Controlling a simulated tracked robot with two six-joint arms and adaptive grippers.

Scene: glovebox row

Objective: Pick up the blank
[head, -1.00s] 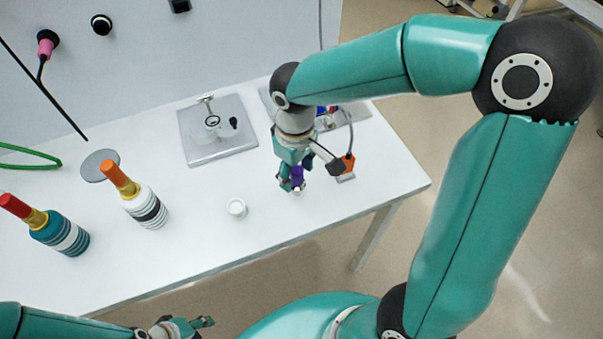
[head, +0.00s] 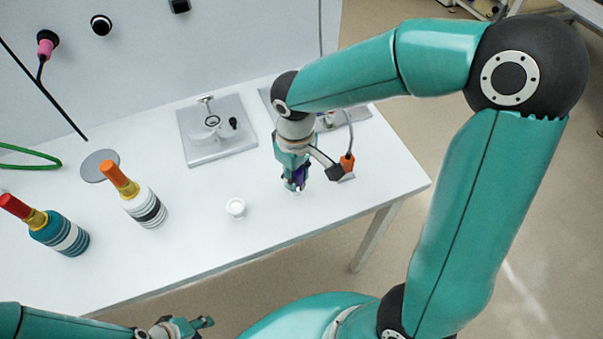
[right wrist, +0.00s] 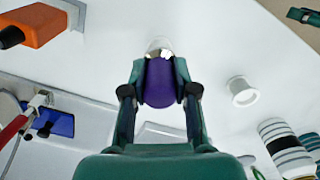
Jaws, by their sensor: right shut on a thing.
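A purple cylinder (right wrist: 160,82), which I take to be the blank, is between the fingers of my right gripper (right wrist: 161,88) in the right wrist view. The gripper is shut on it, with a finger against each side. A pale, shiny end or ring (right wrist: 159,46) shows beyond the purple part; I cannot tell whether it belongs to the cylinder or to a holder. In the head view my right gripper (head: 296,183) is low over the right part of the table, mostly covering the purple cylinder (head: 300,174). My left gripper (head: 203,323) is at the bottom edge, its jaw opening unclear.
A small white cup (head: 236,208) stands left of my right gripper on the white table (head: 200,235). An orange-headed thing (head: 347,161) is close on its right. A grey plate with fittings (head: 200,150) lies behind. Two striped bottle-like things (head: 149,208) (head: 66,238) stand at left.

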